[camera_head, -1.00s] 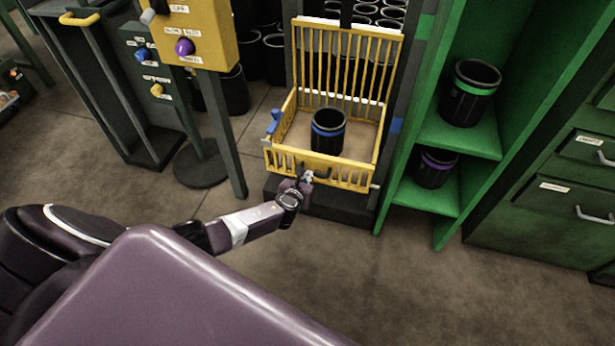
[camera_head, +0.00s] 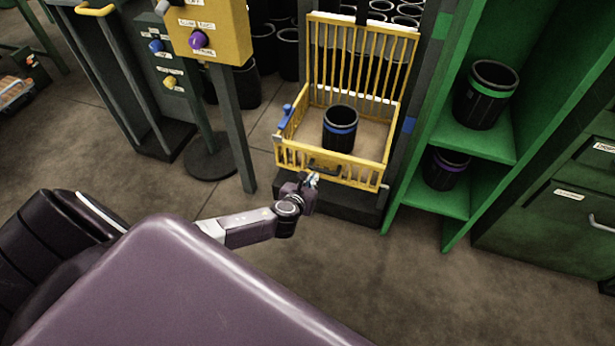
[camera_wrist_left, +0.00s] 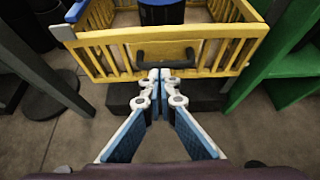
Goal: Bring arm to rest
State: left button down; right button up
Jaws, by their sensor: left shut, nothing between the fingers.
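My left gripper (camera_head: 312,180) is in front of the yellow cage (camera_head: 290,155), close to its low front wall. In the left wrist view my left gripper (camera_wrist_left: 163,78) is shut with nothing between its fingertips, and the fingertips overlap the view of the black handle (camera_wrist_left: 163,57) on that wall. I cannot tell whether they touch it. A black sleeve with a blue band (camera_head: 340,130) stands upright inside the cage. My right gripper is not in view.
A green shelf (camera_head: 465,140) at the right holds a green-banded sleeve (camera_head: 486,95) and a purple-banded sleeve (camera_head: 446,168). A yellow control box (camera_head: 225,40) stands on a post at the left. Green drawers (camera_head: 550,225) are at far right. The floor in front is clear.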

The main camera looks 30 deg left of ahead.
pick_arm(q)
jog(key=shift+f+v, duration=0.15)
jog(key=shift+v, duration=1.2)
jog(key=shift+f+v, duration=0.1)
jog(key=shift+v, duration=1.25)
